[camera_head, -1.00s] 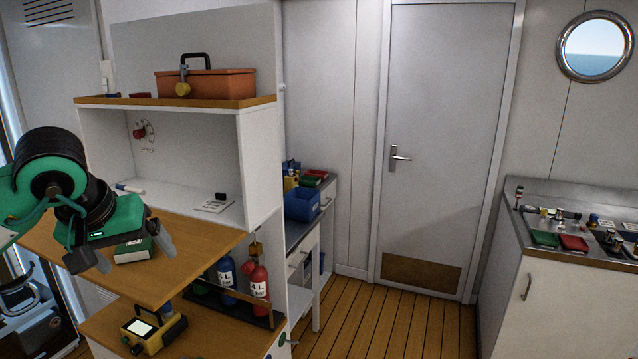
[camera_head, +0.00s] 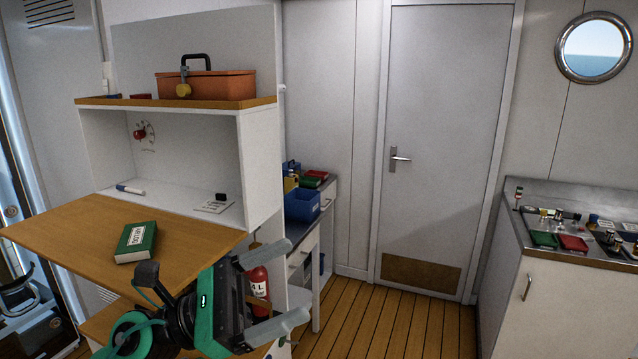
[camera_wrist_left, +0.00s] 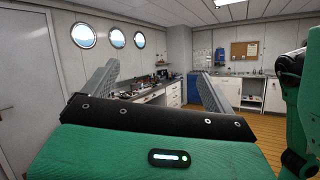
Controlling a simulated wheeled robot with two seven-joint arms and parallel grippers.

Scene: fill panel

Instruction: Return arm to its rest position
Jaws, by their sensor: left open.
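My left gripper (camera_head: 281,287) is low in the head view, in front of the cabinet's right edge. Its two grey fingers point right and stand wide apart with nothing between them. The left wrist view also shows the open, empty gripper (camera_wrist_left: 158,92), with the room beyond it. My left arm comes in from the bottom left, below the wooden fold-down shelf (camera_head: 90,225). My right gripper does not show in the head view; a black and green arm part at the right of the left wrist view shows no fingers.
A green book (camera_head: 136,243) lies on the wooden shelf. A red bottle (camera_head: 258,283) stands behind the gripper, partly hidden. An orange toolbox (camera_head: 215,86) sits on top of the cabinet. The floor (camera_head: 400,315) before the door (camera_head: 440,130) is clear. A counter (camera_head: 570,255) stands at the right.

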